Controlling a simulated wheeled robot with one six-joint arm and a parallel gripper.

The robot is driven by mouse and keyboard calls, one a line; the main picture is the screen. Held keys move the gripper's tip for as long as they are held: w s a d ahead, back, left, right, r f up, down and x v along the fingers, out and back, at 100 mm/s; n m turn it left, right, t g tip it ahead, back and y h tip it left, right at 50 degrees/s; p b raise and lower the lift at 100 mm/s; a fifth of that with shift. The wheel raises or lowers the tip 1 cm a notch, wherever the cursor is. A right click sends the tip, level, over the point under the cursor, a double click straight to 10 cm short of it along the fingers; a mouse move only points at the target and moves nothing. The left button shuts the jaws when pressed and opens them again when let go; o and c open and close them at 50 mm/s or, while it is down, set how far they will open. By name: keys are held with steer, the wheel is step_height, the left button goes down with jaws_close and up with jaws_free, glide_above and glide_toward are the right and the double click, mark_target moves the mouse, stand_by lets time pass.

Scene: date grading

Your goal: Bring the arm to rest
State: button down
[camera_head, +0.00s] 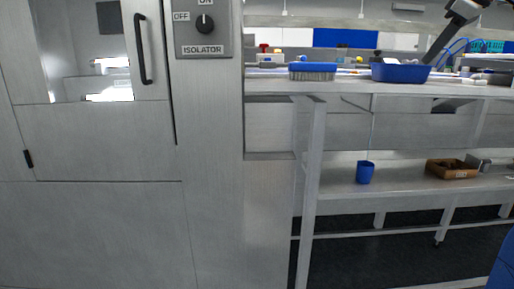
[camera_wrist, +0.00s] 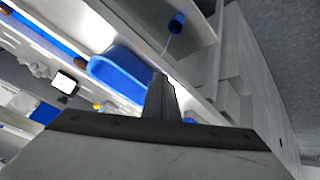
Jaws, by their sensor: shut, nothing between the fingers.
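My gripper (camera_wrist: 161,78) shows in the wrist view as a dark, narrow pair of fingers set together, with nothing between them. It points up the picture, beside a blue tray (camera_wrist: 122,77), and appears apart from it. In the head view, part of my arm shows at the top right, above and behind the blue tray (camera_head: 401,74) on the worktop. I cannot make out the fingertips there.
A blue brush (camera_head: 312,68) lies near the worktop (camera_head: 345,86) edge. A blue cup (camera_head: 365,172) and a brown box (camera_head: 451,169) stand on the lower shelf. A steel cabinet (camera_head: 100,225) with an isolator switch (camera_head: 204,24) fills the left. The floor under the bench looks clear.

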steer(key=s+a+f+m, duration=0.3)
steer(key=s+a+f, duration=0.3)
steer(key=a+f, duration=0.3)
steer(key=s+a+f+m, duration=0.1)
steer(key=s+a+f, duration=0.2)
steer(key=s+f, duration=0.5)
steer(key=s+a+f+m+g+h, duration=0.1)
steer(key=s+f, duration=0.8)
steer(key=f, duration=1)
steer(key=s+a+f+m+g+h, duration=0.1)
steer(key=s+a+f+m, duration=0.2)
steer(key=s+f, duration=0.6)
step_height(320, 180, down, 4)
steer(key=shift+a+f, duration=0.2)
steer(key=shift+a, duration=1.05)
